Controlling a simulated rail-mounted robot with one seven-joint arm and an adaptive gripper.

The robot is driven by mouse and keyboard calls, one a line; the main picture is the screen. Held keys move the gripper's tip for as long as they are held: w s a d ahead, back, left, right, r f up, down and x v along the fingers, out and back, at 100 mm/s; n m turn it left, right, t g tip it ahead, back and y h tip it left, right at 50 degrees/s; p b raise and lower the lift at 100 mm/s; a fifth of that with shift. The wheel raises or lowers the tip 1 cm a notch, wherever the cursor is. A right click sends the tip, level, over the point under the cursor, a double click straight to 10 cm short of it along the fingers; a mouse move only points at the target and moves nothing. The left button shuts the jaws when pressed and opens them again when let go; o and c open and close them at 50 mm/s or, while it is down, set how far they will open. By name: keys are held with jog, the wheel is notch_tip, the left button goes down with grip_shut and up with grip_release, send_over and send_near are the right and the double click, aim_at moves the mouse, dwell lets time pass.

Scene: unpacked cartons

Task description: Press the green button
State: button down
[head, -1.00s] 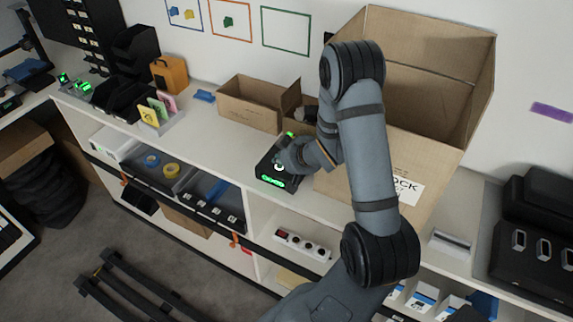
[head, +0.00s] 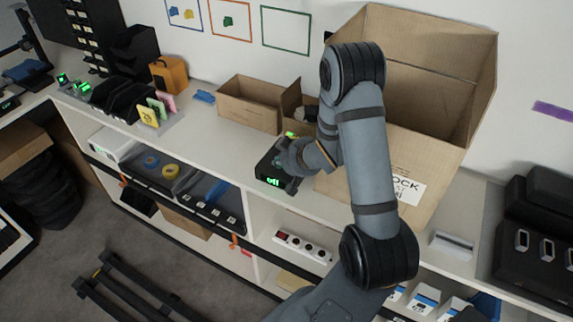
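A black device (head: 263,168) stands near the front edge of the white counter. Its front display (head: 272,181) glows green and appears to read "off". A small bright green patch (head: 291,134) shows at the back of the device, beside my wrist; I cannot tell whether it is the button. My gripper (head: 285,163) is at the top of the device, pointing down at it, and seems to touch it. My wrist and arm hide the fingertips and much of the device's top, so I cannot see whether the fingers are open or shut.
A large open carton (head: 415,115) stands right behind my arm. A smaller open carton (head: 248,106) stands behind the device. Black bins (head: 118,99) and colored cards (head: 156,108) are to the left. The counter (head: 212,145) left of the device is clear.

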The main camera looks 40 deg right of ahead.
aim_at(279, 168)
jog(key=shift+r, duration=0.5)
jog(key=shift+r, duration=0.1)
notch_tip(279, 168, up, 6)
jog(key=p, duration=0.4)
dwell(0.5)
